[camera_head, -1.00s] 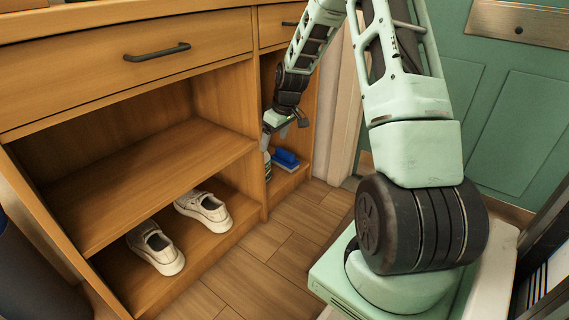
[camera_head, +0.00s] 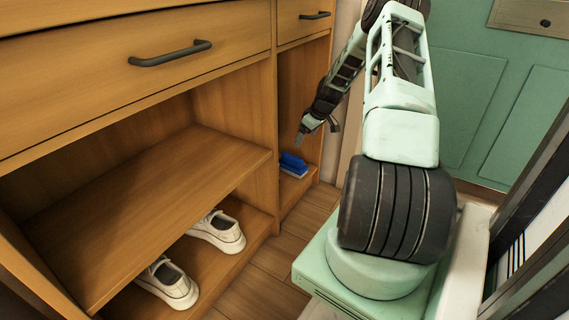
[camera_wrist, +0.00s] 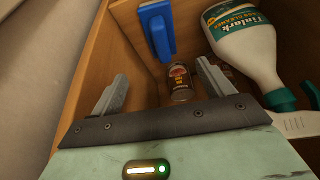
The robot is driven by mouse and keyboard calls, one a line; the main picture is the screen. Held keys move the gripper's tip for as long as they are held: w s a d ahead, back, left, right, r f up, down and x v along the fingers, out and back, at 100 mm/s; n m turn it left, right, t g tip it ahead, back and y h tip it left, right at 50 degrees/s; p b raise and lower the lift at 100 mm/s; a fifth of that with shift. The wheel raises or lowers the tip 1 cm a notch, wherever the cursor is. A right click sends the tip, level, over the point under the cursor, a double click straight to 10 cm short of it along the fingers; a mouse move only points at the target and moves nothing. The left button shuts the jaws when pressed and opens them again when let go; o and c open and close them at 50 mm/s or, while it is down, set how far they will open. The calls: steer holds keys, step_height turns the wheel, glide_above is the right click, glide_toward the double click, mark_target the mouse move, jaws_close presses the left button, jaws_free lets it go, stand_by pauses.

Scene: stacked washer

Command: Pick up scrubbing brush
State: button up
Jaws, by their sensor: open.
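The scrubbing brush (camera_head: 294,161) is blue with a pale lower part. It sits in the narrow right-hand compartment of the wooden cabinet, low down near the shelf board. In the wrist view the blue brush (camera_wrist: 158,30) shows at the top, beyond my fingertips. My gripper (camera_head: 304,138) is open and empty, a little above the brush in the head view. In the wrist view the fingers of my gripper (camera_wrist: 161,80) are spread wide, with the brush ahead of the gap and not touching them.
The cabinet's side panels flank the compartment. White shoes (camera_head: 217,232) are on the lower left shelf.

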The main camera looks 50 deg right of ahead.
mark_target(291, 162)
steer(key=b+x, duration=0.7)
steer(key=x, duration=0.4)
steer(key=shift+w+d+f+b, duration=0.1)
steer(key=shift+w+f+b, duration=0.05)
steer(key=shift+f+b, duration=0.25)
steer(key=b+x, duration=0.5)
steer(key=b, duration=0.1)
steer(key=shift+w+f, duration=0.2)
steer(key=shift+w, duration=0.1)
steer(key=shift+r, duration=0.1)
steer(key=c, duration=1.1)
